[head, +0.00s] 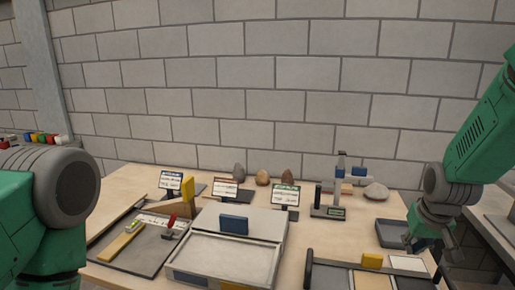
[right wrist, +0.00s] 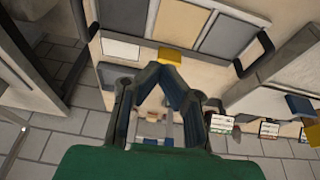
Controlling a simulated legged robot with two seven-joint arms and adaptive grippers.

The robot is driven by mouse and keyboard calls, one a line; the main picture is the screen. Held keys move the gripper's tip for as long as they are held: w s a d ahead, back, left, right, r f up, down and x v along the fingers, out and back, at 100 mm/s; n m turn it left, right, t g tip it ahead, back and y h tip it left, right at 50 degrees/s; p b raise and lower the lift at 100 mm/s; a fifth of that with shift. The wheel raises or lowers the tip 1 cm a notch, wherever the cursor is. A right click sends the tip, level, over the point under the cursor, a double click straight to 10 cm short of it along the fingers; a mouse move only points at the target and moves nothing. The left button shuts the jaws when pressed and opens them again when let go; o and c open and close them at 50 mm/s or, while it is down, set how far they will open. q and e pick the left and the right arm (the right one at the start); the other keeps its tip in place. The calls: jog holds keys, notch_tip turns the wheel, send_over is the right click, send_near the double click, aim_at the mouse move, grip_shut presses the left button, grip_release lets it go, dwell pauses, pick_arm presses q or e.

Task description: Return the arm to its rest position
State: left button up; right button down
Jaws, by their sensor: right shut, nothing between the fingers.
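My right gripper (head: 441,245) hangs at the right of the head view, over the table's right edge by a dark grey tray (head: 392,235). In the right wrist view its dark fingers (right wrist: 158,68) meet at the tips, with nothing between them. My right arm comes down from the upper right. My left arm shows at the left edge, but its gripper is out of view. The pale sandbed box (head: 262,222) stands mid-table, with a blue block (head: 233,225) on its top.
A tray with black handles (head: 308,268) and coloured panels lies at the front right; a yellow block (head: 372,260) stands on it. Small display signs (head: 286,195), stones (head: 263,178) and a blue-and-grey instrument (head: 340,175) line the back. A grey board (head: 150,250) lies left.

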jog(key=s+a+f+n+g+b, duration=0.1)
jog(key=s+f+b, duration=0.1)
jog(key=s+f, duration=0.55)
jog(key=s+a+f+b, duration=0.15)
jog(key=s+f, duration=0.25)
jog(key=f, duration=0.6)
jog(key=s+a+f+n+g+b, duration=0.1)
jog(key=s+f+b, duration=0.1)
jog(key=s+f, duration=0.55)
pick_arm(q)
notch_tip(320, 180, down, 10)
jog(key=b, duration=0.3)
jog(key=shift+w+r+b, duration=0.15)
jog(key=shift+r+b, duration=0.1)
jog(key=shift+b, duration=0.05)
pick_arm(e)
jog(key=s+a+f, duration=0.2)
jog(key=s+f, duration=0.2)
jog(key=s, duration=0.2)
jog(key=s+a+f+n+y, duration=0.1)
jog(key=s+a+f, duration=0.1)
jog(key=s+f, duration=0.2)
jog(key=shift+s+f+g, duration=0.4)
jog(key=shift+s, duration=1.4)
pick_arm(q)
jog(key=shift+a, duration=0.1)
pick_arm(e)
jog(key=shift+w+a, duration=0.1)
jog(key=shift+a, duration=0.1)
